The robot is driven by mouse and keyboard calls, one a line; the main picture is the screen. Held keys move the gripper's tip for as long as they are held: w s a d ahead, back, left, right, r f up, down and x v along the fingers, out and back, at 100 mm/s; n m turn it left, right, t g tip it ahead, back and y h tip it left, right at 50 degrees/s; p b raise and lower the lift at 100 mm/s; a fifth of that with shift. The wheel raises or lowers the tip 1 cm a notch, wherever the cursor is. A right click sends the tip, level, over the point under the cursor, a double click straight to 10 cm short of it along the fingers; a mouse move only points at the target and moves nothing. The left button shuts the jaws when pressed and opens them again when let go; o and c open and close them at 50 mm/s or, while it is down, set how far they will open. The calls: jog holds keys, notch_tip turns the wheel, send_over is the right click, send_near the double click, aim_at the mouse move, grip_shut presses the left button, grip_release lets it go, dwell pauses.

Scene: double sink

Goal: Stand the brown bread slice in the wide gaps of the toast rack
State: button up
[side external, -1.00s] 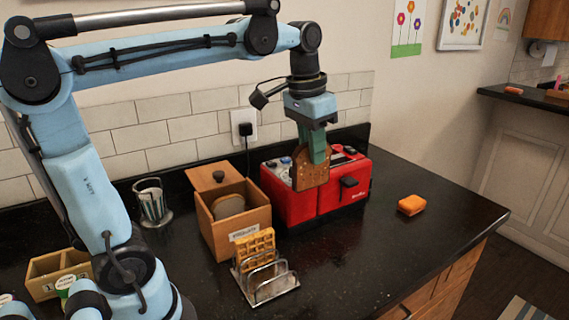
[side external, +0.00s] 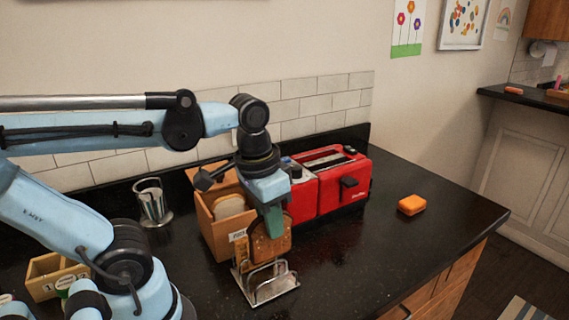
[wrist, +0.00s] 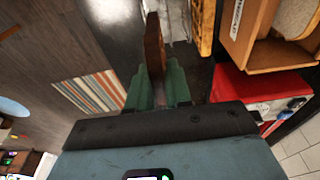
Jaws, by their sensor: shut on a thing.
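My gripper (side external: 272,217) is shut on the brown bread slice (side external: 271,248), which hangs upright below the fingers. In the wrist view the slice (wrist: 154,45) shows edge-on between the two green fingers (wrist: 158,85). The wire toast rack (side external: 272,290) stands on the counter below, and the slice overlaps its upper wires in the side view. I cannot tell whether the slice's lower edge is above the rack or between its wires. A waffle (wrist: 204,22) stands in the rack, right of the slice in the wrist view; in the side view it is mostly hidden behind the slice.
A wooden bread box (side external: 212,232) holding pale bread (side external: 229,205) stands just behind the rack. A red toaster (side external: 343,185) stands behind to the right. An orange sponge (side external: 412,204) lies farther right. A metal holder (side external: 153,203) is at back left. The counter right of the rack is clear.

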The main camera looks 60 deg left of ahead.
aim_at(272, 256)
jog(key=shift+f, duration=4.15)
jog(key=o, duration=1.2)
jog(key=shift+r, duration=0.1)
jog(key=shift+r, duration=4.4)
